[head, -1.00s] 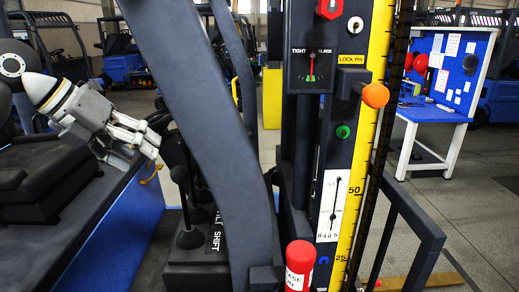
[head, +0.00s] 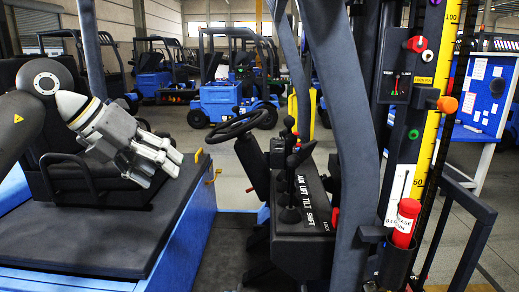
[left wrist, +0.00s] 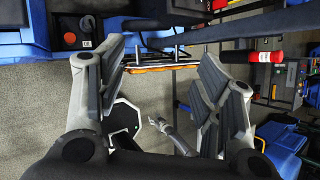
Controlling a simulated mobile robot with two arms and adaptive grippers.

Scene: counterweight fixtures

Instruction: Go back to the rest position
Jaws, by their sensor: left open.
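My left gripper (head: 160,160) is at the left of the head view, above the black deck of the blue forklift body and in front of the seat. Its fingers point right and slightly down. In the left wrist view its two fingers (left wrist: 165,85) stand wide apart with nothing between them. It is clear of the lever console (head: 300,205) and the steering wheel (head: 235,122).
A dark upright post (head: 350,150) stands right of the console. Beyond it is a panel with an orange knob (head: 447,104), a yellow scale (head: 437,85) and a red cylinder (head: 405,222). A blue board (head: 490,95) and parked forklifts (head: 232,85) stand behind.

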